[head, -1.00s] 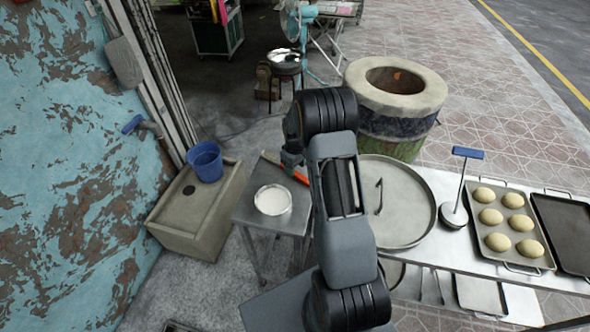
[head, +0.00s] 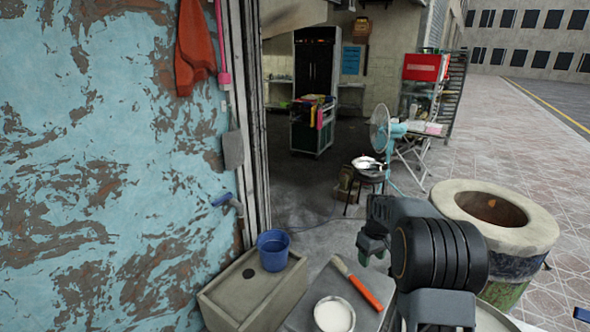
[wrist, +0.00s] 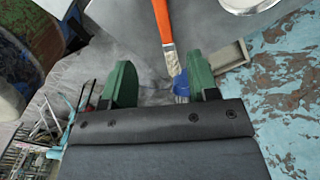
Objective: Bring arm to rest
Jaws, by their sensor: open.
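My gripper (wrist: 161,84) shows in the wrist view with its two green fingers spread apart and nothing between them. In the head view my gripper (head: 371,248) is partly hidden by my own wrist and sits above the small metal table (head: 299,317). The brush with an orange handle (head: 360,284) lies on that table, just below and left of the gripper, apart from it. The brush also shows in the wrist view (wrist: 164,30), beyond the fingers. A bowl of white stuff (head: 334,315) stands on the same table.
The barrel oven (head: 458,205) stands to the right of my arm. A blue bucket (head: 272,250) sits on the stone sink (head: 227,297) at the left, beside the peeling blue wall (head: 100,130). A fan (head: 379,128) and a stool with a pan stand farther back.

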